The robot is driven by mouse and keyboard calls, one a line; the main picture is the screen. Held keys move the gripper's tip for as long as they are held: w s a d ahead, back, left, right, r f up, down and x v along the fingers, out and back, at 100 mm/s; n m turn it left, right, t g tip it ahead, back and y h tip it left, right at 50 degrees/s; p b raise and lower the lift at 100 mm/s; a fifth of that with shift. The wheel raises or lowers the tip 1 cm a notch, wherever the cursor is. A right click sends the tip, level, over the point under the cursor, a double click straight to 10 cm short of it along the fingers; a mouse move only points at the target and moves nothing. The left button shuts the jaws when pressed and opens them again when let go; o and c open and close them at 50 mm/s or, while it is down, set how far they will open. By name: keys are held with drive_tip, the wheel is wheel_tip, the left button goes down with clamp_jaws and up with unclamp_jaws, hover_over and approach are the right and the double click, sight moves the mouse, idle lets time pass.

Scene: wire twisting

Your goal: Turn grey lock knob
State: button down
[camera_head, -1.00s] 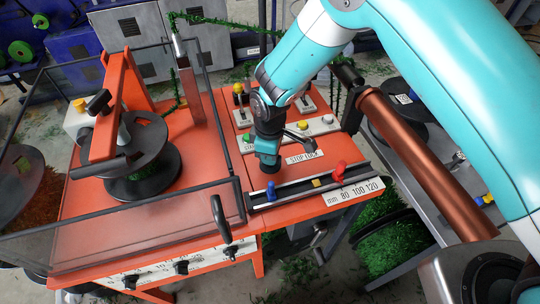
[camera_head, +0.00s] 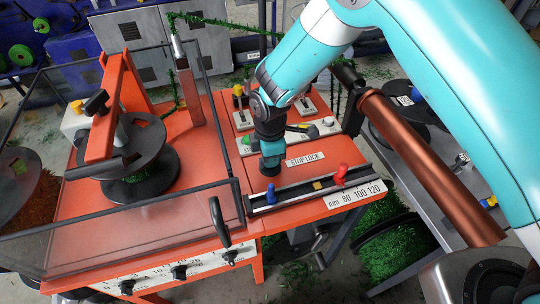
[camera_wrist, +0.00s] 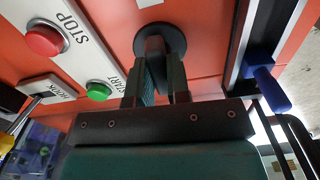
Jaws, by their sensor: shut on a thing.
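The grey lock knob (camera_wrist: 155,46) is dark, with a bar-shaped grip on a round base on the orange panel. In the wrist view it stands between the two fingers of my gripper (camera_wrist: 161,88), which are shut on the bar. In the head view my gripper (camera_head: 271,160) points down at the panel, left of the white STOP LOCK label (camera_head: 306,159). The arm and fingers hide most of the knob there.
The green start button (camera_wrist: 98,90) and red stop button (camera_wrist: 44,39) lie left of the knob in the wrist view. A rail with a blue slider (camera_head: 271,193) and a red slider (camera_head: 340,174) runs in front of my gripper. A clear guard encloses the reel (camera_head: 155,180) at left.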

drive_tip(key=c, duration=1.1)
unclamp_jaws()
wheel_tip(320, 180, up, 18)
drive_tip(key=shift+f+b, duration=0.25)
drive_tip(key=shift+b, duration=0.75)
drive_tip(key=shift+s+a, duration=0.1)
